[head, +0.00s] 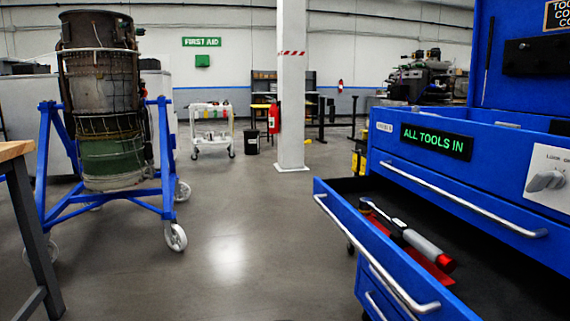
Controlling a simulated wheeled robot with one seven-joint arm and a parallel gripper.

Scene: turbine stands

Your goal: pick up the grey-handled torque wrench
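The torque wrench (405,232) lies in an open drawer (340,212) of the blue tool cabinet at the right. It has a grey handle with a red end, a chrome shaft, and a dark head at its far left end. It rests on a red patch on the drawer's black floor, slanting from far left to near right. The drawer's front has a long silver handle. My gripper is not in view.
The cabinet (500,175) carries a green "ALL TOOLS IN" sign and a lock switch (545,180). A turbine on a blue wheeled stand (108,205) is at left, beside a wooden table edge (15,150). The floor between is clear up to a white pillar (291,100).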

